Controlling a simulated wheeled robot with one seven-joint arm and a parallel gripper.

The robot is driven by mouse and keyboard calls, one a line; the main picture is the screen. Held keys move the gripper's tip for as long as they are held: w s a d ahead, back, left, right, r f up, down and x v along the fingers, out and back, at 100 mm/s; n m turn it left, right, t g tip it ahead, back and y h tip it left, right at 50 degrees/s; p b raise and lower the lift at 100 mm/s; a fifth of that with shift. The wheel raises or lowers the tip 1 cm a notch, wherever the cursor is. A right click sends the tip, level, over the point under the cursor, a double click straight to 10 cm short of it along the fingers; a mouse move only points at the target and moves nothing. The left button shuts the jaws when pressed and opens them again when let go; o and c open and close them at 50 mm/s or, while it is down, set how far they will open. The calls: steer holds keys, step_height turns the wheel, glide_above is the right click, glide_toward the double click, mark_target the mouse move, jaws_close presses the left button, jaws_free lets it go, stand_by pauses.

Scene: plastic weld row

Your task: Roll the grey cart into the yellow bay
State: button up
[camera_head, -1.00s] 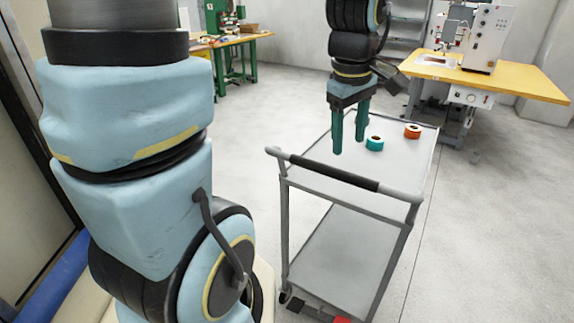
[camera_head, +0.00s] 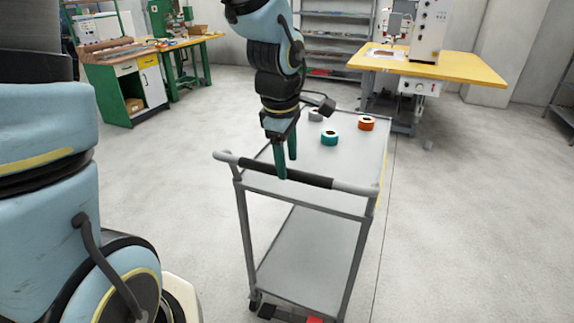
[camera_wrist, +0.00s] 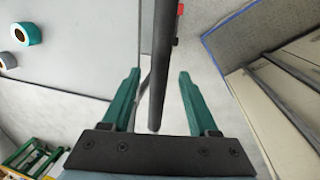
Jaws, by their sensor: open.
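The grey cart (camera_head: 300,215) stands on the floor in the head view, its push handle (camera_head: 288,174) towards me. The handle has a dark grip in its middle. My gripper (camera_head: 283,172) points down at the dark grip. In the wrist view my gripper (camera_wrist: 158,72) is open, and the dark handle (camera_wrist: 160,85) shows between its two green fingers with a gap on both sides. No marked yellow bay is clearly in view; a thin yellow strip (camera_head: 382,178) shows by the cart's right side, too little to identify.
Grey, teal (camera_head: 330,138) and orange (camera_head: 366,123) rolls lie on the cart top. A yellow-topped machine table (camera_head: 440,65) stands behind. A green workbench (camera_head: 125,90) is at the back left. The floor right of the cart is clear.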

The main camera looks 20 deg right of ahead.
steer(key=shift+w+d+f, duration=0.1)
steer(key=shift+f, duration=0.5)
steer(key=shift+w+d+f, duration=0.1)
steer(key=shift+f, duration=0.5)
jaws_close()
stand_by(0.6)
